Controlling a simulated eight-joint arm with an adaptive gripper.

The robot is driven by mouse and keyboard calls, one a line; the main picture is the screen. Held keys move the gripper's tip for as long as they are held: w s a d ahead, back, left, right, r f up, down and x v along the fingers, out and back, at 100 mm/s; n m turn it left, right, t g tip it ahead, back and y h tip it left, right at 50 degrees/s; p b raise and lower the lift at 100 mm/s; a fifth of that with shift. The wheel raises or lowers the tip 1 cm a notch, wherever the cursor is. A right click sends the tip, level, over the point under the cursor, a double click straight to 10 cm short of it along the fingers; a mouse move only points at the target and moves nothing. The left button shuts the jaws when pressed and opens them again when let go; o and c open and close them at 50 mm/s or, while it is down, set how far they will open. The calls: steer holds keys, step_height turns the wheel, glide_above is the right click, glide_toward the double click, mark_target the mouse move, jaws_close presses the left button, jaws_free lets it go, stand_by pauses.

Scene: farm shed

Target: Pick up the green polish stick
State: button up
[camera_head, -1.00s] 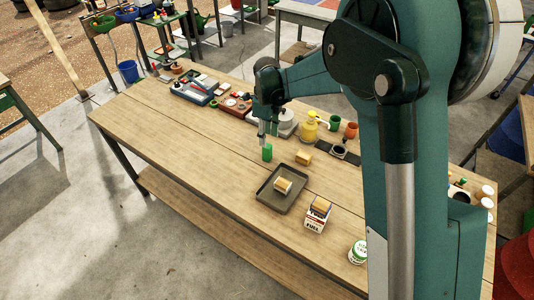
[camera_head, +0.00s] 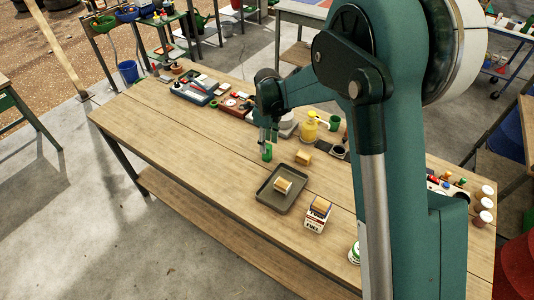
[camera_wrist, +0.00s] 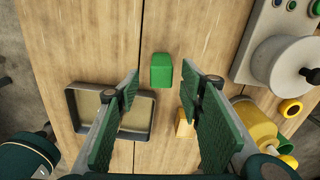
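The green polish stick (camera_head: 267,152) is a small upright green block on the wooden bench, behind the dark tray. In the wrist view the green polish stick (camera_wrist: 161,70) lies between the lines of my two fingers, a little beyond their tips. My gripper (camera_head: 266,140) is just above it in the head view. In the wrist view my gripper (camera_wrist: 164,82) is open, with green pads apart on either side and nothing between them. I cannot tell whether a finger touches the stick.
A dark tray (camera_head: 264,197) holding a yellowish block stands in front. Another yellowish block (camera_head: 303,158) is close on the right. A yellow can (camera_head: 308,131) and a grey round device (camera_wrist: 285,65) stand to the right.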

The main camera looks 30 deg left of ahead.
steer(key=shift+w+f, duration=0.1)
steer(key=shift+f, duration=1.75)
steer(key=c, duration=1)
